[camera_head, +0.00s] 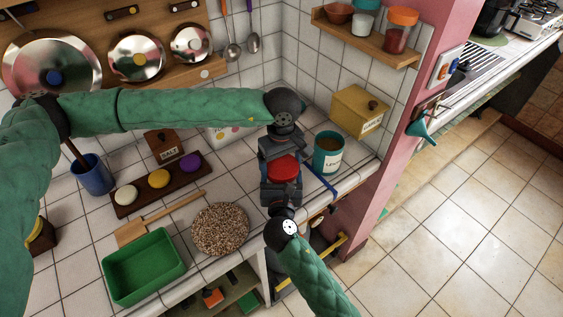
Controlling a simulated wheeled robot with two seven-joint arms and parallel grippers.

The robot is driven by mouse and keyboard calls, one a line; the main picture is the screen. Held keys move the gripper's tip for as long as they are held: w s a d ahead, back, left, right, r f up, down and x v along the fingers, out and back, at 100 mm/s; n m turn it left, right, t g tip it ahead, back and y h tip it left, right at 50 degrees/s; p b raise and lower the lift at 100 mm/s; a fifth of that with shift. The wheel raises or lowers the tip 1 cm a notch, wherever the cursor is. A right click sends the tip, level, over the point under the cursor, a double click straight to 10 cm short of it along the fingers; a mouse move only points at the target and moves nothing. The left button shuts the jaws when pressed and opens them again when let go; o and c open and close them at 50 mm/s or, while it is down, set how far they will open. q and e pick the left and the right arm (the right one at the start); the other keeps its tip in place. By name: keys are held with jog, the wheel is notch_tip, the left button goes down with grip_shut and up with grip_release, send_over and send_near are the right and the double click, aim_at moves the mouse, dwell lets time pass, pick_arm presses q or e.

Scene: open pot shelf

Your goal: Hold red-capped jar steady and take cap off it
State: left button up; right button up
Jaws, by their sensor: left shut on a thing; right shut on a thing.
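The red cap (284,168) shows between my two grippers above the right part of the tiled counter. My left gripper (282,160) comes from the back and appears shut on the red cap, with dark finger parts on both sides of it. My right gripper (281,188) comes from the front, just below the cap, and appears shut on the jar. The jar's body is hidden by the grippers, so I cannot tell whether the cap is still seated on it or whether the jar touches the counter.
A teal canister (329,153) stands close on the right, with a blue strap-like item (321,181) by it. A yellow box (360,111) is behind. A round speckled mat (220,229) and a green tray (144,267) lie left. The pink wall edge (385,190) bounds the right.

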pick_arm(q)
jog(key=n, duration=0.3)
jog(key=shift+n, duration=0.3)
jog(key=o, duration=0.9)
jog(key=shift+r, duration=2.25)
jog(key=shift+r+m, duration=1.1)
jog(key=shift+r, duration=0.45)
jog(key=shift+f, duration=3.8)
